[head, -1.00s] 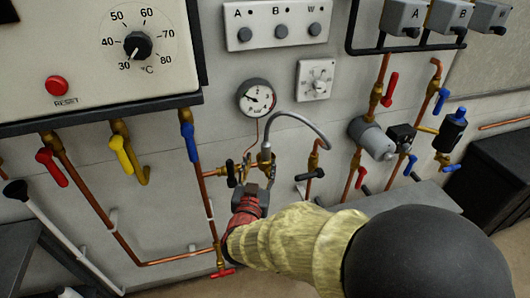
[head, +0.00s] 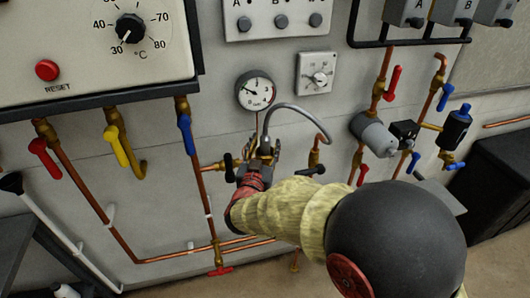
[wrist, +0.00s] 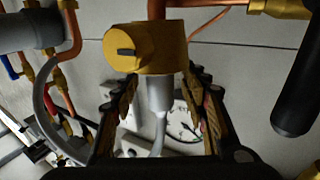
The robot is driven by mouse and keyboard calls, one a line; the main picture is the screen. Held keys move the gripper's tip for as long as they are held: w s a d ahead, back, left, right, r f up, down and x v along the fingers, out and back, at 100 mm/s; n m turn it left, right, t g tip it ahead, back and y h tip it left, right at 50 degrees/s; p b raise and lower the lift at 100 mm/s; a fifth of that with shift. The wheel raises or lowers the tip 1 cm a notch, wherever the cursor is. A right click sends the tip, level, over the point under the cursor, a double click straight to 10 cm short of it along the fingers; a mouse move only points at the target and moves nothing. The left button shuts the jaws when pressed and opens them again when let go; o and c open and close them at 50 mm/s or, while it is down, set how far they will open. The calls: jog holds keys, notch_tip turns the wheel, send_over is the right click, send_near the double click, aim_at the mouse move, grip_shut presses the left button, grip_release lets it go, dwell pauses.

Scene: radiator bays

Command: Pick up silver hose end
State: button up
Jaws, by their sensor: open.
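The silver hose end (wrist: 159,95) is a short grey cylinder under a brass valve body (wrist: 145,48), with a grey hose running from it. In the head view the hose end (head: 265,149) stands at the wall valve, and its hose arches over to the right. My gripper (wrist: 157,88) is open, with one finger on each side of the hose end. Gaps show between the fingers and the hose end in the wrist view. In the head view my gripper (head: 262,163) is at the hose end, and my wrist partly hides the lower valve pipework.
A round pressure gauge (head: 256,90) is on the wall just above. A copper pipe with a blue lever (head: 188,135) is close on the left. A black handle (head: 310,171) is close on the right. A dark cylinder (wrist: 298,95) stands right of my fingers in the wrist view.

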jog(key=shift+c, duration=0.3)
grip_shut()
jog(key=shift+r, duration=0.1)
